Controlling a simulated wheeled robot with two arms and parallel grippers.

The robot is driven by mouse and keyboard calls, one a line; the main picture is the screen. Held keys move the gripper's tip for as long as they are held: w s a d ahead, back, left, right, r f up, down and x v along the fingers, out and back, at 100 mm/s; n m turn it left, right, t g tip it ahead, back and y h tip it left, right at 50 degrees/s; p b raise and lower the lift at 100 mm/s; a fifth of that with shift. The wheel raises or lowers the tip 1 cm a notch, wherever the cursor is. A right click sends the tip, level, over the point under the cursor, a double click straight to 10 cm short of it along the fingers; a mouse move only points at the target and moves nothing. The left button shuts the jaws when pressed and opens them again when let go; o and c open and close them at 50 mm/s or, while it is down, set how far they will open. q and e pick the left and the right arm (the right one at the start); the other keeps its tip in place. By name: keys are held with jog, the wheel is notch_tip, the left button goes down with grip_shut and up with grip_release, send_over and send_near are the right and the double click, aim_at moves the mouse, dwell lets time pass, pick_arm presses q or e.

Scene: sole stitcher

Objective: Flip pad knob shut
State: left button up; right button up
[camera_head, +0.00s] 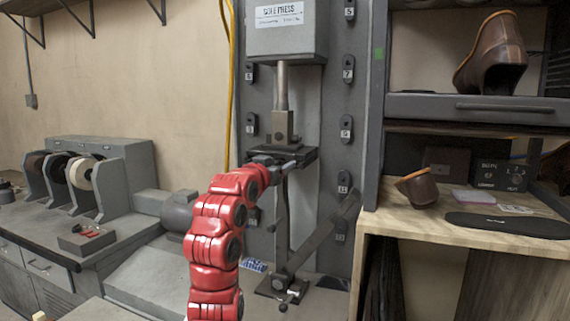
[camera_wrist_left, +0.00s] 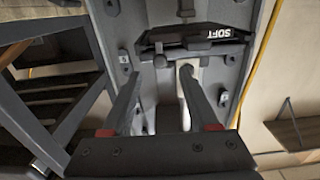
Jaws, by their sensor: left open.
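The sole press (camera_head: 290,35) stands on the grey panel, its ram pointing down at a dark pad plate (camera_head: 296,154). My left gripper (camera_head: 280,162) is at the pad plate in the head view, at the end of the red arm. In the wrist view it (camera_wrist_left: 160,76) is open, its fingers apart below the pad, with a pale upright part visible between them. My right gripper is not in view.
Numbered hooks (camera_head: 347,70) line the panel around the press. A yellow cable (camera_head: 229,80) hangs at its left. A shelf (camera_head: 480,106) and wooden bench (camera_head: 440,225) with shoes and soles stand at right.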

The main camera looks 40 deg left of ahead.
pick_arm(q)
jog(key=v, duration=1.1)
jog(key=shift+b, duration=0.4)
